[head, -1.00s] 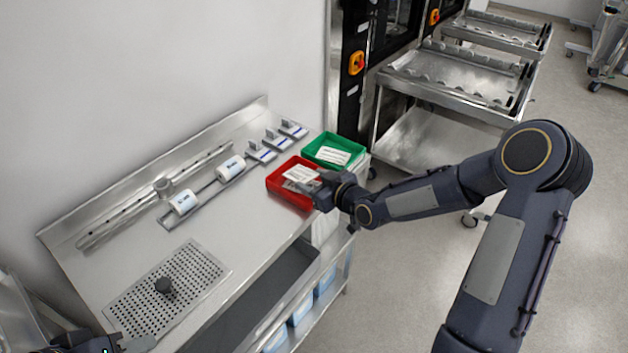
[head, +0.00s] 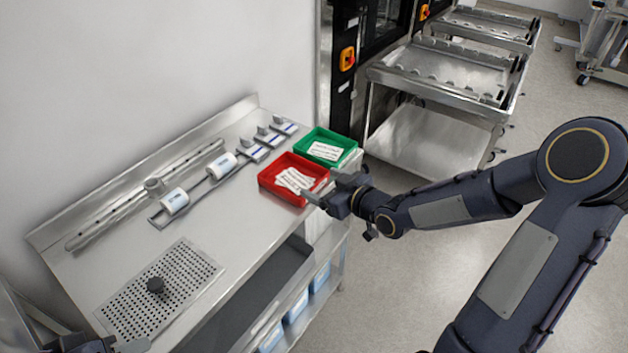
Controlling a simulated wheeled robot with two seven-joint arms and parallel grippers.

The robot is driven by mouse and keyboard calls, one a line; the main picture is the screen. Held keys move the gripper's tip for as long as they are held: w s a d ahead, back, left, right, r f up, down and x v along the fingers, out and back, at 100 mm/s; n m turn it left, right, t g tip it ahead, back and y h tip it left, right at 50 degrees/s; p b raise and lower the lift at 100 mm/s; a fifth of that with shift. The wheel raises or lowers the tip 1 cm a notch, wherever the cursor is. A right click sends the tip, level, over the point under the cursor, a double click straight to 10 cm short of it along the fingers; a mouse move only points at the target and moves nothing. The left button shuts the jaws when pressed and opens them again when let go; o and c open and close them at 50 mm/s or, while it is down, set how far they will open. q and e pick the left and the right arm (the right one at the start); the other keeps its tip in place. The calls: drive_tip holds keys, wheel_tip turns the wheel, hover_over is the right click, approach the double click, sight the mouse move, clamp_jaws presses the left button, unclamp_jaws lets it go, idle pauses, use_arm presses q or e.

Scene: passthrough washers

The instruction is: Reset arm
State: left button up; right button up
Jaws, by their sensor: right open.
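My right gripper (head: 326,190) is open beside the right edge of the red tray (head: 268,187), at the right end of the steel counter. I see no object between its fingers. My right arm reaches in from the lower right. The red tray holds white labelled packets (head: 293,180). My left gripper (head: 122,346) shows only partly at the bottom left edge, and its jaws cannot be made out.
A green tray (head: 345,142) with a white packet stands behind the red one. The steel counter (head: 215,218) bears rolls (head: 222,166), small blocks (head: 268,137) and a perforated drain plate (head: 190,262). Steel carts (head: 440,75) stand at the back right. Floor is clear between.

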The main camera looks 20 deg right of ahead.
drive_tip(key=s+d+r+m+g+h, duration=0.2)
drive_tip(key=s+d, duration=0.1)
drive_tip(key=s, duration=0.4)
drive_tip(key=s+d+r+m+g+h, duration=0.2)
drive_tip(key=s+d+h, duration=0.1)
drive_tip(key=s, duration=0.3)
drive_tip(key=s+a+m+g+y, duration=0.1)
drive_tip(key=s+a, duration=0.1)
drive_tip(key=s, duration=0.6)
drive_tip(key=s+a+r+m+g+y, duration=0.1)
drive_tip(key=s+a+m+g, duration=0.1)
drive_tip(key=s, duration=0.6)
drive_tip(key=shift+a+m+y, duration=0.25)
drive_tip(key=shift+m+y, duration=0.05)
drive_tip(key=shift+y, duration=0.1)
